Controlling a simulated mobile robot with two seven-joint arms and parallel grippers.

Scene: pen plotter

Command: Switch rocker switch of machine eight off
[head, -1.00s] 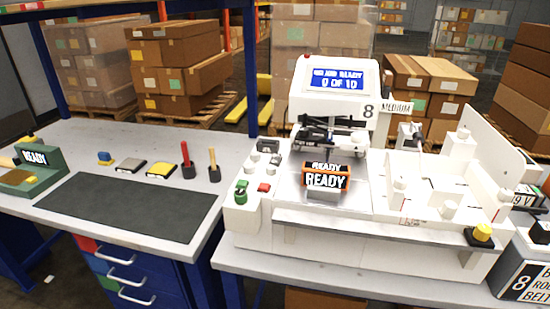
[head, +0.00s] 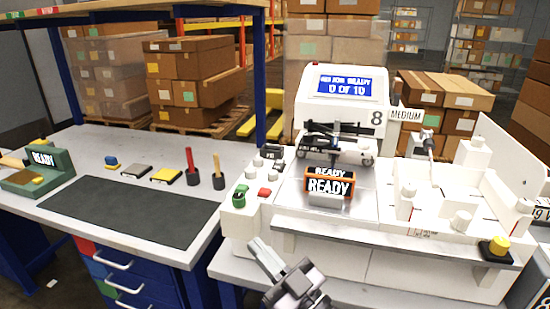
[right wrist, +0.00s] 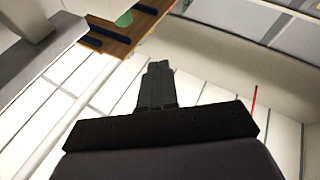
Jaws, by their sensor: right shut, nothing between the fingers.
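Machine eight (head: 345,88) is a white plotter with a lit blue screen and an "8" on its front. Its left control panel (head: 232,219) carries a green knob (head: 239,196), a red button (head: 264,192), several pale knobs and small black parts (head: 271,152). I cannot tell which of these is the rocker switch. My right gripper (head: 256,244) is shut and empty, low in front of the machine's front left corner, apart from the panel. In the right wrist view its shut fingers (right wrist: 158,72) point at pale surfaces. My left gripper is not in view.
An orange-framed "READY" sign (head: 329,185) stands on the machine's bed. A yellow button on a black base (head: 496,247) sits at the front right. The left table holds a dark mat (head: 130,211), small blocks and tools in cups. The mat is clear.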

